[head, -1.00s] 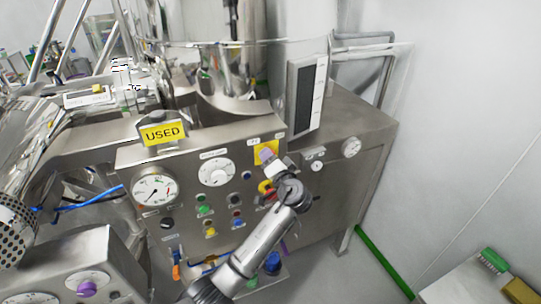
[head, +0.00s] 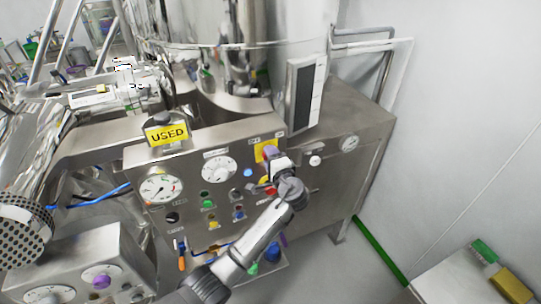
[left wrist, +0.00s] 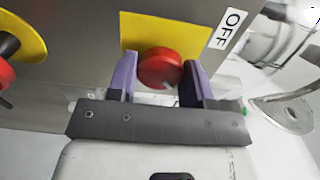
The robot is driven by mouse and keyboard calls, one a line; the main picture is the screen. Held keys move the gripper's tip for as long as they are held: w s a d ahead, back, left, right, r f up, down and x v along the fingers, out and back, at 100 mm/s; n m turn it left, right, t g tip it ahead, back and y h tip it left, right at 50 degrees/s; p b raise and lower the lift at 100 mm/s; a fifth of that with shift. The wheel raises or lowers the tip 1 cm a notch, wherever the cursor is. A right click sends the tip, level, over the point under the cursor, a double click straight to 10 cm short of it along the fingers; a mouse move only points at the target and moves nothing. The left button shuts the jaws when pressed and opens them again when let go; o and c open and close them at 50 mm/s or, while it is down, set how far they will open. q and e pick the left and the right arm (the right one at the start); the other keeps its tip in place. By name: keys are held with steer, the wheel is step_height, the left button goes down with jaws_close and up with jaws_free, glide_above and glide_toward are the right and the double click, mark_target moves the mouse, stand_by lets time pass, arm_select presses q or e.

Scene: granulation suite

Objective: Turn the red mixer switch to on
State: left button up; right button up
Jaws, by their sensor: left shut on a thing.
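The red mixer switch (left wrist: 160,68) is a round red knob on a yellow plate (left wrist: 140,28), with an OFF label (left wrist: 233,20) at the plate's upper right in the left wrist view. My left gripper (left wrist: 158,85) has its purple fingers on either side of the knob and is shut on it. In the head view, my left gripper (head: 271,158) is at the yellow plate (head: 263,149) on the upper right of the steel control panel (head: 148,211); it hides the knob there. My right gripper is in neither view.
A red stop button on a yellow disc (left wrist: 20,38) sits close left of the switch. The panel also carries dials (head: 218,170), several coloured buttons and a yellow USED sign (head: 166,134).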

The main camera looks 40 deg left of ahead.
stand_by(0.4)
arm_select(q)
steer(key=o, duration=0.9)
steer(key=shift+b+v, duration=1.75)
steer(key=shift+v, duration=5.25)
